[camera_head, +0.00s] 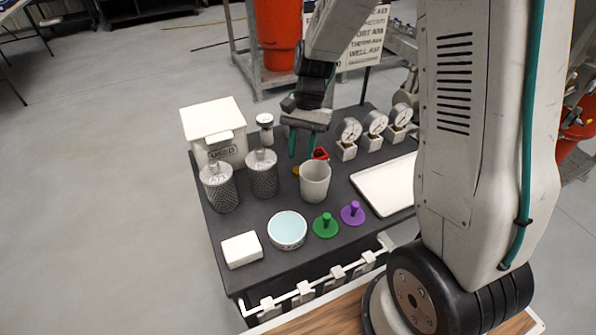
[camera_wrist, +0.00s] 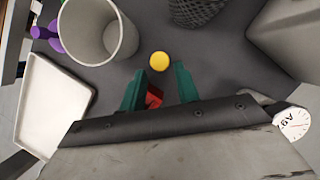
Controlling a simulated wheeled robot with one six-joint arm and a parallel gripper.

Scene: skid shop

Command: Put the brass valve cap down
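The brass valve cap appears as a small yellow disc (camera_wrist: 160,61) on the dark table top in the wrist view, just beyond my fingertips. In the head view the cap (camera_head: 296,171) is mostly hidden behind the light grey cup (camera_head: 315,182). My gripper (camera_head: 302,152) is above the table behind the cup, pointing down. Its two green fingers (camera_wrist: 160,74) are apart with nothing gripped between them. A red piece (camera_wrist: 154,97) shows below the left finger in the wrist view and sits behind the cup in the head view (camera_head: 321,153).
Two mesh canisters (camera_head: 263,174) and a white bin (camera_head: 213,128) stand on the left. Gauges (camera_head: 348,131) line the right rear. A white tray (camera_head: 385,184) lies right. A round dish (camera_head: 287,229), green knob (camera_head: 326,227), purple knob (camera_head: 353,213) and white block (camera_head: 241,249) are in front.

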